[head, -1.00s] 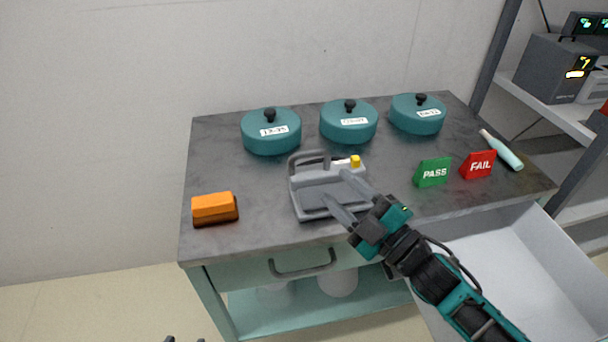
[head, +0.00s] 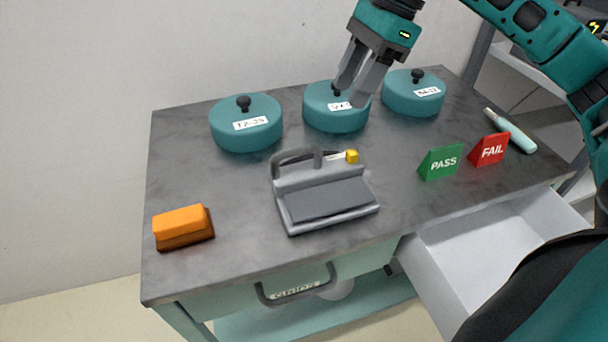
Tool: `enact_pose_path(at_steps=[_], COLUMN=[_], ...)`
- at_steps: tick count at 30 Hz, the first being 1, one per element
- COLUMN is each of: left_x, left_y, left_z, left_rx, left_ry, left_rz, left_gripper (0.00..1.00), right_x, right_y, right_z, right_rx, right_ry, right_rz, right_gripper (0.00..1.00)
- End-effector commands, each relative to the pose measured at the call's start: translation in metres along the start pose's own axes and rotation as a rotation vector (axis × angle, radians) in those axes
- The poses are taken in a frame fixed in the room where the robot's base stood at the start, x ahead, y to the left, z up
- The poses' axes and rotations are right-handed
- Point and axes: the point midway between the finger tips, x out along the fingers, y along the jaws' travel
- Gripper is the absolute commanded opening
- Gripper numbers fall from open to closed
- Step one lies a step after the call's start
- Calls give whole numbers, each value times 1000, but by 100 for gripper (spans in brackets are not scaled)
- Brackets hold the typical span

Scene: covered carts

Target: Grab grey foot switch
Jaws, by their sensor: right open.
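The grey foot switch (head: 322,198) sits on the dark grey cart top in the middle, with a curved handle at its back and a small yellow part beside the handle. My right gripper (head: 354,97) is open, its fingers pointing down at the knob of the middle teal round lidded pot (head: 322,115). The fingers partly hide that pot and its label; I cannot tell whether they touch it. The gripper is behind the foot switch and apart from it. My left gripper is not in view.
Two more teal lidded pots (head: 247,132) (head: 412,100) flank the middle one. An orange block (head: 183,226) lies at left. Green PASS (head: 440,163) and red FAIL (head: 488,150) signs and a pale teal tool (head: 512,132) are at right. A drawer (head: 490,255) stands open at front right.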

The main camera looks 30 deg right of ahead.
Motion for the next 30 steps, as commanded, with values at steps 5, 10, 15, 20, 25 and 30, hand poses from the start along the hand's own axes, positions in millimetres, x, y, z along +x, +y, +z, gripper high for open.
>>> enact_pose_path(at_steps=[5,10,15,20,25,30], left_x=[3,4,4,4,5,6], left_y=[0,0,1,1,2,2], left_z=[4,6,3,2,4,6], left_rx=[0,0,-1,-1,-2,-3], left_ry=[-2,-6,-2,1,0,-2], left_rz=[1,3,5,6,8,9], left_gripper=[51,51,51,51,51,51], right_x=[29,59,73,83,107,126], right_y=[1,1,0,0,0,0], right_z=[-2,-1,0,2,9,9], right_rx=[-3,-1,-1,-2,-2,-1], right_ry=[8,6,4,4,3,3], right_rz=[3,2,0,2,4,1], right_gripper=[47,47,47,47,47,47])
